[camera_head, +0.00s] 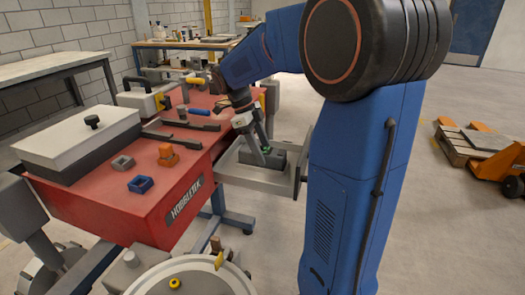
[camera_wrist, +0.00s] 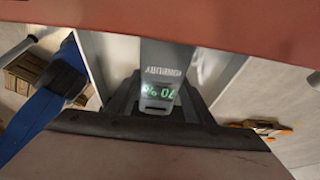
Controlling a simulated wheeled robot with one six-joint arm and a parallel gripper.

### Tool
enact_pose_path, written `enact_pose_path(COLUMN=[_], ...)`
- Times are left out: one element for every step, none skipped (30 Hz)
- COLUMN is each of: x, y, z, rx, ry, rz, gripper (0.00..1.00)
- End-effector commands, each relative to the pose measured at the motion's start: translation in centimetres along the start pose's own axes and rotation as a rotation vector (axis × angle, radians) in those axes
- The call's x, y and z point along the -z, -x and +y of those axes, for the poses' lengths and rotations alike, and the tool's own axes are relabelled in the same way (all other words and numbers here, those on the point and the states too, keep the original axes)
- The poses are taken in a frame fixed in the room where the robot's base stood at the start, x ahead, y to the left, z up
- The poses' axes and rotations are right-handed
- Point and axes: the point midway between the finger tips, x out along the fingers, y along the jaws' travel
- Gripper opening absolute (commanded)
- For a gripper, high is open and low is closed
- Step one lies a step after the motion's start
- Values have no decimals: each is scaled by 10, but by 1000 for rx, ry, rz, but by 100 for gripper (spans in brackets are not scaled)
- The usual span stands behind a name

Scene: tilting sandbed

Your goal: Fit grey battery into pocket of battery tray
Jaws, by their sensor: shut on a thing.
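I cannot tell whether that end is inside the pocket. The light grey battery tray (camera_head: 238,173) carries the block. My fingertips are not clear in the wrist view.
The red bench (camera_head: 110,205) holds a lidded grey box (camera_head: 75,145), a blue square part (camera_head: 140,184), an orange part (camera_head: 168,155) and dark bars. A pallet (camera_head: 475,143) and orange pallet truck (camera_head: 500,165) stand right on open floor.

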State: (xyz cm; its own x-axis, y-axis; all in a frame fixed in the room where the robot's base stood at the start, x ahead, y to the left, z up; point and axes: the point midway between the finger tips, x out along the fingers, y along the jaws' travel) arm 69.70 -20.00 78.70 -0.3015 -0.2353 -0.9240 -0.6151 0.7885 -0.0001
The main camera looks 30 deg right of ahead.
Motion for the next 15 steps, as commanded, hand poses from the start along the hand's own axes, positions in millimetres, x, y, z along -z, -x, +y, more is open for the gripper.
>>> enact_pose_path(x=[0, -1, 0, 0, 0, 0, 0, 0, 0, 0, 0, 0, 0, 0, 0], y=[0, -1, -1, -1, -1, -1, -1, -1, -1, -1, -1, -1, 0, 0, 2], z=[0, 0, 0, 0, 0, 0, 0, 0, 0, 0, 0, 0, 0, 0, 0], rx=[1, 0, 0, 0, 0, 0, 0, 0, 0, 0, 0, 0, 0, 0, 0], ry=[0, 0, 0, 0, 0, 0, 0, 0, 0, 0, 0, 0, 0, 0, 0], rz=[0, 0, 0, 0, 0, 0, 0, 0, 0, 0, 0, 0, 0, 0, 0], gripper=[0, 49, 59, 65, 65, 65, 65, 65, 65, 65, 65, 65, 65, 65, 65])
